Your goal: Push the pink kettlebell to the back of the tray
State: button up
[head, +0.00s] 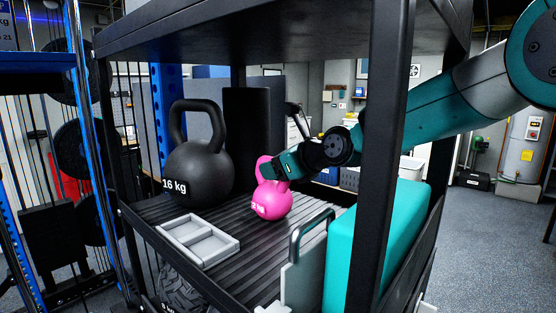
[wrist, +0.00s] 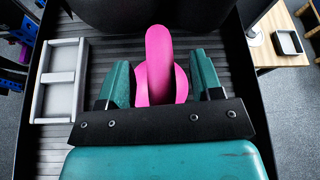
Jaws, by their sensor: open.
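The pink kettlebell (head: 271,204) stands upright on the black ribbed tray (head: 248,248) of the rack. The wrist view shows the pink kettlebell (wrist: 160,62) from above, with its handle pointing up the picture. My gripper (wrist: 161,62) is open, with one teal finger on each side of the kettlebell. A gap shows beside each finger near the tips; contact lower down cannot be told. In the head view my gripper (head: 282,168) reaches in from the right and hides part of the handle.
A large black 16 kg kettlebell (head: 200,172) stands left of the pink one. A grey divided box (head: 198,238) lies at the front left. A teal block (head: 372,248) and a grey upright panel with a handle (head: 305,270) stand at the right. A dark rack post (head: 383,150) crosses before my arm.

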jog(key=shift+w+a+f, duration=0.1)
jog(key=shift+w, duration=0.05)
grip_shut()
dwell(1.4)
